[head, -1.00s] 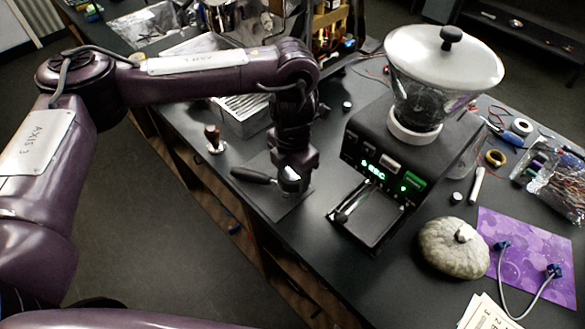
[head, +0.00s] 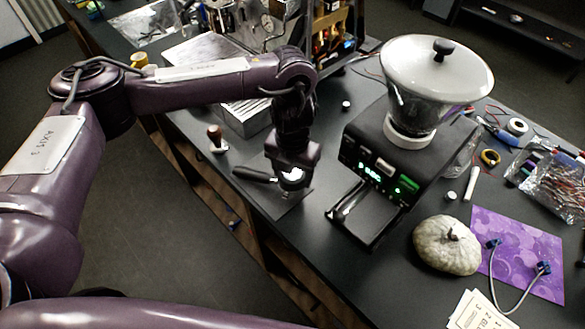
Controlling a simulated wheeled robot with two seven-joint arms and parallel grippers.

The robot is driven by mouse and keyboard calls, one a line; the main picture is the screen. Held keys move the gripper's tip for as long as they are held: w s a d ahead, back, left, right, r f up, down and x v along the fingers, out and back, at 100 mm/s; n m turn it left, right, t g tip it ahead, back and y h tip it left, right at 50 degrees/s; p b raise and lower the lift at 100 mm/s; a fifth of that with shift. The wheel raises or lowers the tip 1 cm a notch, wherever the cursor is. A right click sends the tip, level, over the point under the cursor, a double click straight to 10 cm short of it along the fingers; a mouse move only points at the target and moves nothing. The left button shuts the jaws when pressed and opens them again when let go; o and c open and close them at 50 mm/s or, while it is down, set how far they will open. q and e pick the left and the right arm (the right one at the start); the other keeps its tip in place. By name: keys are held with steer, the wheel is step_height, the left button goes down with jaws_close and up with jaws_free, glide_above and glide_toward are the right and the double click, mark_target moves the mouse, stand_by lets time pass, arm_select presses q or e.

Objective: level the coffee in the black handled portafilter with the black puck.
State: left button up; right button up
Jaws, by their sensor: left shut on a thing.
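The black handled portafilter (head: 254,174) lies on a dark square mat (head: 287,205), its handle pointing left. Its shiny basket end is mostly covered by my left gripper (head: 291,174), which points down right over it. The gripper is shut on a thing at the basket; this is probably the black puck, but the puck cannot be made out. The coffee is hidden too. My right gripper is out of view.
A grinder (head: 382,160) with a white-lidded hopper stands right of the mat. A wooden-handled tamper (head: 215,138) stands to the left. A grey pumpkin (head: 446,247) and a purple mat (head: 520,250) lie at the right. The table edge is close in front.

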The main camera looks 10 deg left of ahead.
arm_select(q)
steer(key=shift+n+p, duration=1.6)
steer(key=shift+n, duration=1)
steer(key=m+b, duration=0.1)
steer(key=m, duration=0.2)
steer(key=m+b, duration=0.1)
steer(key=m, duration=0.2)
steer(key=shift+m, duration=0.3)
